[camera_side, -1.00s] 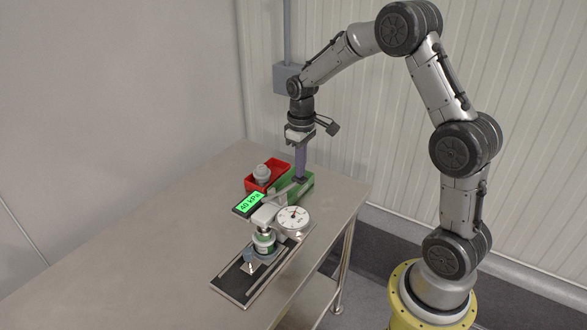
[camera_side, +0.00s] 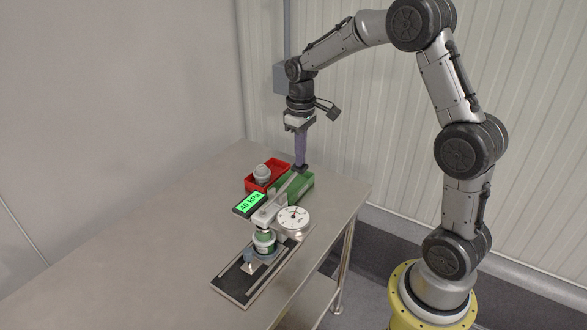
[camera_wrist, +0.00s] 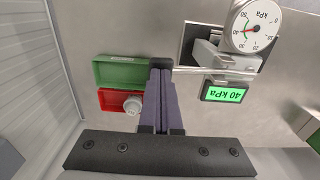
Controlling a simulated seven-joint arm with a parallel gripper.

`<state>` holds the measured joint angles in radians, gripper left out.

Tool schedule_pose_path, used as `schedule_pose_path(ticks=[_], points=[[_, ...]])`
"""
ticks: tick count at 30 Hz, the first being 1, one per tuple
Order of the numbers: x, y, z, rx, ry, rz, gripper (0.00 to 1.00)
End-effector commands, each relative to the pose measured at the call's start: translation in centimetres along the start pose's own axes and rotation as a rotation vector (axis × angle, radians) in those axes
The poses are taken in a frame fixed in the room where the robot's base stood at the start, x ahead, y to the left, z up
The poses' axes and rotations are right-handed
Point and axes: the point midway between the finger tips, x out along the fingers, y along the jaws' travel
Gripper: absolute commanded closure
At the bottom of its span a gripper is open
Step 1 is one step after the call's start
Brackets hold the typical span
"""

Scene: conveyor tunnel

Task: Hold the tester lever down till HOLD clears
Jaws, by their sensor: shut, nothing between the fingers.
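The tester (camera_side: 272,210) stands on the table with a pale lever (camera_side: 287,187) reaching back from its head. The lever also shows in the wrist view (camera_wrist: 190,71), its end at my fingertips. My gripper (camera_side: 301,168) is shut with nothing between its fingers, pointing down at the lever's far end; I cannot tell whether they touch. The green display (camera_side: 250,202) reads 40 kPa, and it also shows upside down in the wrist view (camera_wrist: 225,93). No HOLD word is legible on it. A round dial gauge (camera_side: 292,219) sits beside the head. A jar (camera_side: 264,242) stands under the head.
A green bin (camera_side: 300,188) lies below my fingers and a red bin (camera_side: 257,184) holding a grey-white lidded item (camera_side: 262,171) is beside it. The tester's dark base plate (camera_side: 237,282) extends toward the front. The table's left part (camera_side: 150,240) is clear.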

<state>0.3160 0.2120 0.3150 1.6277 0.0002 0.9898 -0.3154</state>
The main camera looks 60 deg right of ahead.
Motion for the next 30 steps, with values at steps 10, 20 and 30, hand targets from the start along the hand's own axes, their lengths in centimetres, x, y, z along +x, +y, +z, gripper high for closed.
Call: schedule_pose_path(ticks=[10,20,30], points=[[-2.0,-0.2,-0.1,0.000,0.004,0.002,1.00],[-3.0,-0.3,0.0,0.000,0.003,0.001,1.00],[-5.9,-0.3,0.0,0.000,0.005,0.002,1.00]])
